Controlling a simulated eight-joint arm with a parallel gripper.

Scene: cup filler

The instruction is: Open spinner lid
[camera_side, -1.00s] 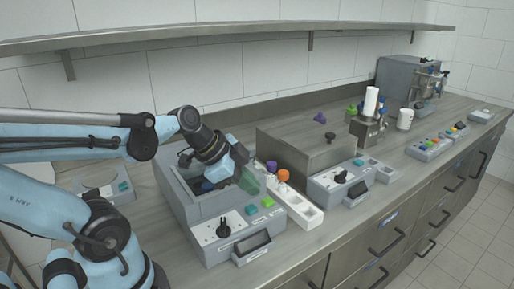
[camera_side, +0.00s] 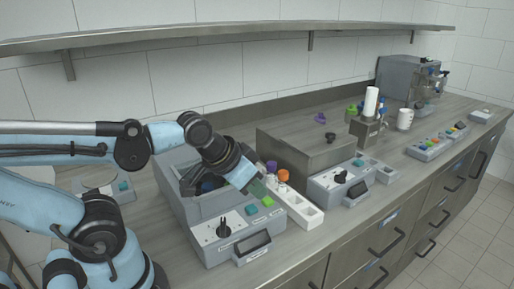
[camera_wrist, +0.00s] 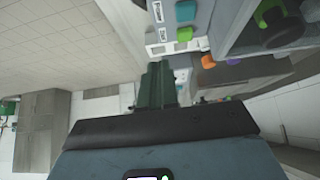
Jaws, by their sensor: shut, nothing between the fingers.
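The grey spinner (camera_side: 180,208) stands at left on the counter, with a black knob (camera_side: 223,228), a small display and teal (camera_side: 251,209) and green (camera_side: 267,201) buttons on its front panel. Its top looks open, with a dark round part inside; my arm partly covers it, and I cannot clearly make out the lid. In the wrist view, part of the spinner's inside shows at upper right (camera_wrist: 280,22). My gripper (camera_side: 257,187) is shut and empty, pointing down near the spinner's right edge, just behind the buttons. Its dark green fingers also show in the wrist view (camera_wrist: 156,82).
A white rack (camera_side: 298,210) with purple (camera_side: 271,167) and orange (camera_side: 283,176) caps stands just right of the spinner, close to my fingers. A second machine with a steel housing (camera_side: 300,152) stands farther right. A shelf (camera_side: 230,33) runs above the counter.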

